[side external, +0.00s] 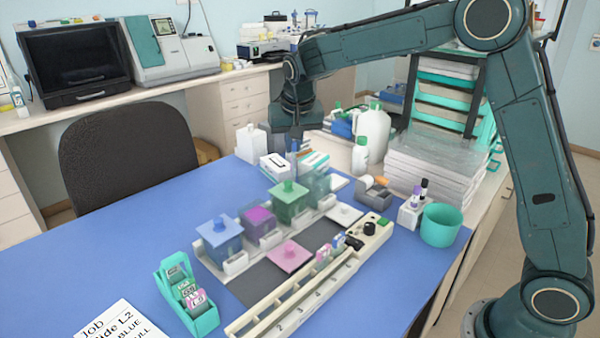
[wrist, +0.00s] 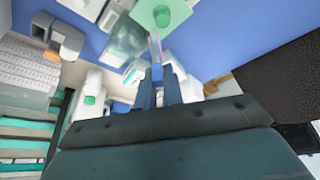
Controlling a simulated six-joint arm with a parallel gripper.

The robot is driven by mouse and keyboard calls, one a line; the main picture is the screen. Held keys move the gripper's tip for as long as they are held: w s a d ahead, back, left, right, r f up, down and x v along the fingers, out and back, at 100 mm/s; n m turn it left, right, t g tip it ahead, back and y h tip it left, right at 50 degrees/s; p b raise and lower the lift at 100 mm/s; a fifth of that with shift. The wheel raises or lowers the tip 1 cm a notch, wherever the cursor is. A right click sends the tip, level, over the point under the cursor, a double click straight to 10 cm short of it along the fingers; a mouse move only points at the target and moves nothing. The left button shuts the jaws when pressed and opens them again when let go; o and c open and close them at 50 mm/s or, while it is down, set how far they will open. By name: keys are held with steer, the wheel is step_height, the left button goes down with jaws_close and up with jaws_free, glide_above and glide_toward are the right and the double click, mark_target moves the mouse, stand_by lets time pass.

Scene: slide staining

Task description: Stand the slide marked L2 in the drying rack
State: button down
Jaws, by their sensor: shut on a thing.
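My gripper (wrist: 158,82) is shut on a slide (wrist: 154,48), a thin pale, clear strip with a blue end between the fingers. In the side view my gripper (side external: 293,148) is above the back of the blue mat, behind the green jar (side external: 290,203). The slide's marking cannot be read. A long cream rack (side external: 290,303) with numbered positions lies at the front right of the jars, apart from my gripper. A teal slide holder (side external: 205,322) at the front left holds several labelled slides (side external: 192,294).
Blue (side external: 219,237) and purple (side external: 258,219) jars stand in a row with the green one. A pink lid (side external: 288,256) and a white lid (side external: 344,214) lie nearby. A teal cup (side external: 441,225) and bottles (side external: 372,135) stand right and behind. The mat's left is clear.

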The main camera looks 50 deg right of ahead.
steer(key=s+a+f+n+g+y, duration=0.1)
steer(key=s+a+f+n+y, duration=0.1)
steer(key=s+a+n, duration=0.7)
steer(key=s+a+f+n+g+y, duration=0.2)
steer(key=s+a+n+y, duration=0.2)
steer(key=s+a+n, duration=0.6)
steer(key=a+n, duration=0.1)
steer(key=n, duration=0.4)
steer(key=shift+s+a+n+g+y, duration=0.15)
steer(key=shift+a+n+g+y, duration=0.15)
steer(key=shift+a+y, duration=0.1)
steer(key=shift+f, duration=0.15)
steer(key=shift+f, duration=3.7)
steer(key=shift+f, duration=0.35)
steer(key=c, duration=1.5)
jaws_free()
steer(key=shift+o, duration=0.2)
